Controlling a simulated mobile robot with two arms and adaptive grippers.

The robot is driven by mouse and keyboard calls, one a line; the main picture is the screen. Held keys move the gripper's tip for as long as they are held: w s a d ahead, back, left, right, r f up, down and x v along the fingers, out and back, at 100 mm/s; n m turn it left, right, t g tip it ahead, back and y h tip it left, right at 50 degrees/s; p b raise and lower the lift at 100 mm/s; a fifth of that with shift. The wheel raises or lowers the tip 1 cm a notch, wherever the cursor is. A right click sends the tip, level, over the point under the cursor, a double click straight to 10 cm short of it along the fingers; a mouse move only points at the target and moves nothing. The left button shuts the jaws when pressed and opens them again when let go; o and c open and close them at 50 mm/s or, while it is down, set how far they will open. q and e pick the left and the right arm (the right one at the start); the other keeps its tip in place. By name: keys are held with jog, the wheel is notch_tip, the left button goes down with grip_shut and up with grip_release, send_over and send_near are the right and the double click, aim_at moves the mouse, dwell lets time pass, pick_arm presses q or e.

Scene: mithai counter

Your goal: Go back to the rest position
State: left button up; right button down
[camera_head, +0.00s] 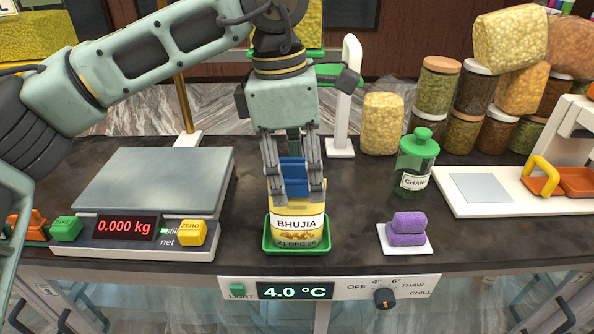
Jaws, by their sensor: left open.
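My left gripper (294,190) comes in from the left and points down over the middle of the counter. It is open, with its fingers on either side of a blue piece (292,170) at the top of the yellow BHUJIA packet (300,224). Whether the fingers touch the packet I cannot tell. The packet stands upright in a small green tray (268,246) near the counter's front edge. My fingers hide part of its top. My right gripper is not in view.
A scale (150,185) reading 0.000 kg stands left. A white post (348,100) rises behind my gripper. Jars and packets are stacked at the back right.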

pick_arm(q)
jog(key=o, duration=0.4)
jog(key=shift+r, duration=0.15)
jog(key=shift+r+p, duration=2.45)
jog(key=shift+r, duration=0.95)
jog(key=shift+f, duration=0.1)
